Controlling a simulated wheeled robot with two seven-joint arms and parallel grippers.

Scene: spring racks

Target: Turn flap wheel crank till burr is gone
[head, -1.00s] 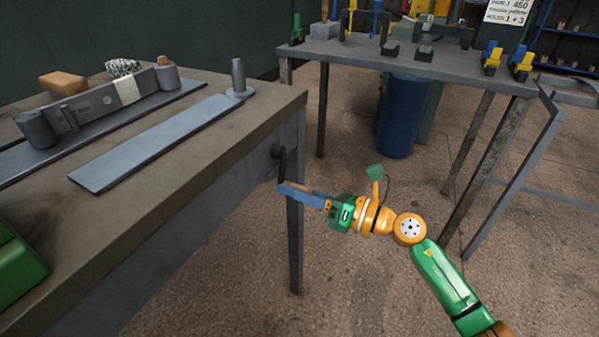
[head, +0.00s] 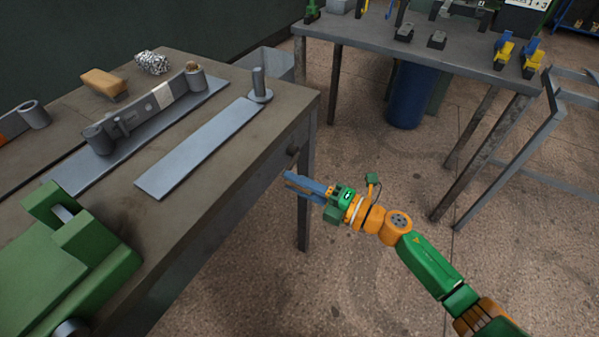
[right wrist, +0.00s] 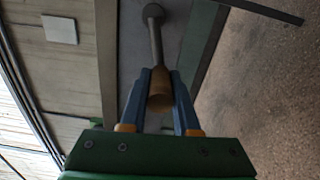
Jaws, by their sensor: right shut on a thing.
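The crank's round dark hub (head: 293,150) sticks out of the bench's side near its right corner. In the right wrist view the crank arm (right wrist: 156,45) runs from the hub to a wooden handle (right wrist: 160,92). My right gripper (head: 288,180) has its blue fingers shut around this handle; they also show in the right wrist view (right wrist: 160,82). In the head view the fingers mostly hide the handle. I cannot pick out the flap wheel or a burr. A grey leaf bar (head: 150,108) with a pale band lies between two cylinders on the bench. My left gripper is not in view.
The bench (head: 235,150) also carries a flat grey plate (head: 195,150), a tan block (head: 104,83), a silvery tangle (head: 153,63) and a green machine (head: 75,250). A second table (head: 400,48) with tools stands behind, a blue bin (head: 408,95) beneath it. Floor right of the bench is open.

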